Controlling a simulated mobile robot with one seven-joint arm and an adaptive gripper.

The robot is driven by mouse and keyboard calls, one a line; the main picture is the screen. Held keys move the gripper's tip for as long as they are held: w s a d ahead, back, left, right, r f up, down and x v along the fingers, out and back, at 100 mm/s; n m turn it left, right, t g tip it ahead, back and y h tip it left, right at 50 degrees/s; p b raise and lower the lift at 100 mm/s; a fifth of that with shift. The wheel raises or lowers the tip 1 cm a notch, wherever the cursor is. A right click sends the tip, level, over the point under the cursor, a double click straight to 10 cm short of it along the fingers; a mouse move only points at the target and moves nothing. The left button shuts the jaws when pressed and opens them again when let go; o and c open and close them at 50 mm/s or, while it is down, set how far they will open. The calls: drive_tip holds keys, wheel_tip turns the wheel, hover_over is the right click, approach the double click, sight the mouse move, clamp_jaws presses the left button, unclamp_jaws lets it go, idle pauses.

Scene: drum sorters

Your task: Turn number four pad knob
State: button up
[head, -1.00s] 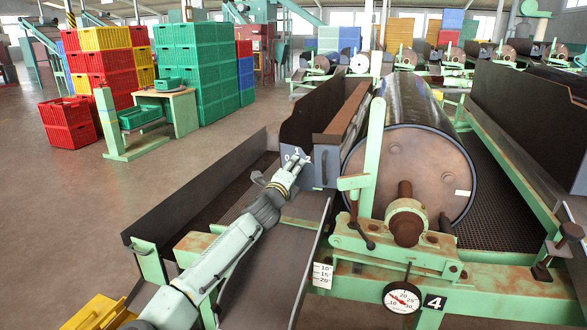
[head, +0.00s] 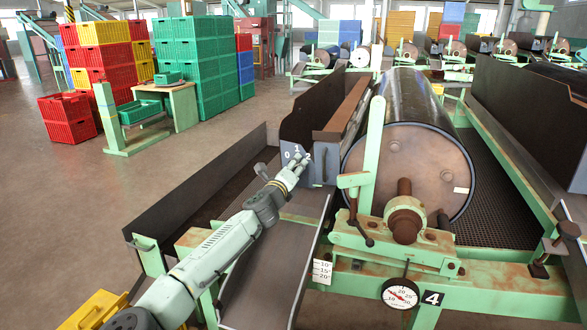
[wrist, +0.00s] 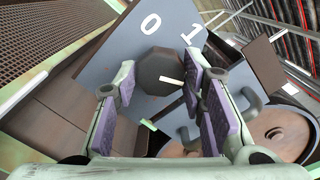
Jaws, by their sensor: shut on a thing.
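The pad knob (wrist: 154,66) is a dark, many-sided knob with a white pointer mark, on a grey-blue panel (wrist: 112,62) with white digits 0 and 1. In the wrist view the pointer lies toward the right of the knob. My gripper (wrist: 160,76) has its purple-padded fingers on both sides of the knob and is shut on it. In the head view my gripper (head: 300,164) is at the panel beside the drum marked with a number 4 plate (head: 432,298). There the fingers hide the knob, and digits 0, 1 and part of 2 show above them.
The big drum (head: 410,160) and its green frame (head: 500,285) stand right of the panel. A lever (head: 362,232) and a round dial (head: 400,293) are on the frame's front. A dark trough (head: 200,190) lies left. Stacked crates (head: 190,70) stand farther back.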

drive_tip(key=o, duration=1.1)
drive_tip(key=shift+o, duration=0.2)
drive_tip(key=shift+s, duration=0.1)
drive_tip(key=v, duration=1.1)
drive_tip(key=shift+s+a, duration=0.2)
drive_tip(key=shift+s, duration=0.15)
